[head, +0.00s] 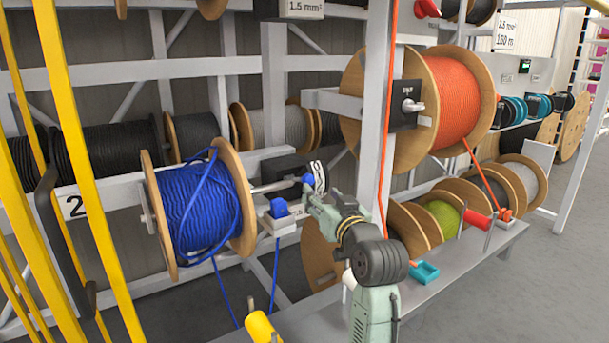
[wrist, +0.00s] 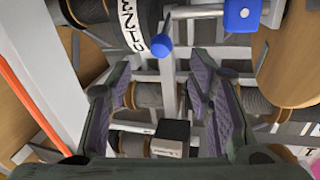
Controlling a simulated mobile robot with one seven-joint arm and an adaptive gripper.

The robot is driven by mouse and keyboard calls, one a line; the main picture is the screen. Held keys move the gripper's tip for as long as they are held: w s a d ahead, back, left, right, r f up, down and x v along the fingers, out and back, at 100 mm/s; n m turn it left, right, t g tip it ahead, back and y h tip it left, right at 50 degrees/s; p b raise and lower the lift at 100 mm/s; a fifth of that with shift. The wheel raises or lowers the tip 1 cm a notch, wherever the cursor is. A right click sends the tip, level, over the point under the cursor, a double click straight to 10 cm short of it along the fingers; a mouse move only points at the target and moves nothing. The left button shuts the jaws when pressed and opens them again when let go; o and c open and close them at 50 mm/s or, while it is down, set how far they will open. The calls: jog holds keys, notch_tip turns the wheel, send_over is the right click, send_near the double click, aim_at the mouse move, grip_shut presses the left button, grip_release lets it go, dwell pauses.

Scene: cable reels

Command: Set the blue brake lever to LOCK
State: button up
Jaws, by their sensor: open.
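The blue brake lever shows as a small round blue knob (head: 308,179) in the head view, beside a white band with black letters (head: 318,177) at the end of the blue reel's shaft. In the wrist view the blue knob (wrist: 161,46) is at upper middle, against the lettered band (wrist: 133,38). I cannot tell which setting the lever is at. My gripper (head: 310,199) is just below the knob in the head view. In the wrist view my gripper (wrist: 161,85) is open and empty, with the knob beyond and above its fingertips, apparently apart from them.
The blue cable reel (head: 200,205) hangs left of the gripper. A blue block (head: 279,207) sits on a pale bracket close by; it also shows in the wrist view (wrist: 241,15). A grey post (head: 377,110) and an orange cable reel (head: 458,100) stand to the right.

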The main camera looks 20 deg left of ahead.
aim_at(310, 182)
jog(key=p+x, duration=0.3)
jog(key=x, duration=0.7)
jog(key=shift+a, duration=0.1)
grip_shut()
dwell(0.3)
